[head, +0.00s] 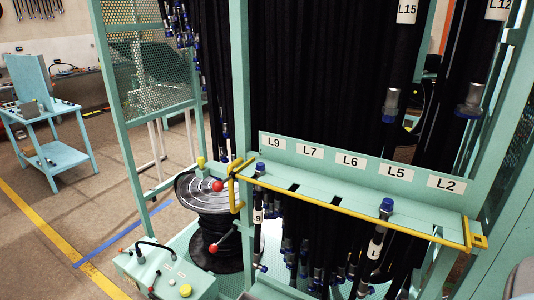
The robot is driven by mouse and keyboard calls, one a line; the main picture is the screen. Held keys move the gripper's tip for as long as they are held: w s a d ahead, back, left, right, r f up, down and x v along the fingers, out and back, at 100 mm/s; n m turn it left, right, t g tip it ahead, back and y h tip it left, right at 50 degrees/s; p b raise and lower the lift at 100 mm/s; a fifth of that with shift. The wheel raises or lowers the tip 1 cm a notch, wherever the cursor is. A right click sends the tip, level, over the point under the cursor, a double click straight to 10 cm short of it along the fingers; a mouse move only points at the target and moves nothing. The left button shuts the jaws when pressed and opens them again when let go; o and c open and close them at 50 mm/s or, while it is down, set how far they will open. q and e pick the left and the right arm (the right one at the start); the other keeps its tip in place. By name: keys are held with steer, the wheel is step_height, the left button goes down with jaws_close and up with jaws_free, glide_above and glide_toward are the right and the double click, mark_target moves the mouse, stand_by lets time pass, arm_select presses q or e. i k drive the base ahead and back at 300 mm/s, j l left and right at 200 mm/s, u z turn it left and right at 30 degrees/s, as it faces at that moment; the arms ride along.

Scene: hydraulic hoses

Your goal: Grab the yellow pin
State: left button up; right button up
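A long yellow bar (350,210) runs across the front of the green hose rack, below the labels. At its left end is a bent yellow handle-like piece (235,190). At its right end is a small yellow latch-like piece (479,241) on the rack's edge. A small yellow knob (201,163) stands near the hose reel. I cannot tell for certain which yellow part is the pin. Neither of my grippers is in view.
The rack shelf (330,189) carries labels L9, L7, L6, L5 and L2, with black hoses hanging around it. A hose reel (207,195) and a green control box (165,275) stand left. A blue-green table (50,145) is farther left, with open floor between.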

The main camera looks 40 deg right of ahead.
mark_target(201, 161)
steer(key=z, duration=1.55)
steer(key=i+j, duration=0.2)
steer(key=j, duration=0.35)
steer(key=i+j+z, duration=0.1)
steer(key=j, duration=0.45)
steer(key=i+j, duration=0.2)
steer(key=j, duration=0.35)
steer(key=i+j+z, duration=0.1)
steer(key=j, duration=0.45)
steer(key=i+j, duration=0.2)
steer(key=j, duration=0.4)
steer(key=i+j+z, duration=0.1)
steer(key=j, duration=0.45)
steer(key=i+j, duration=0.2)
steer(key=j, duration=0.4)
steer(key=i+j+z, duration=0.1)
steer(key=j, duration=0.5)
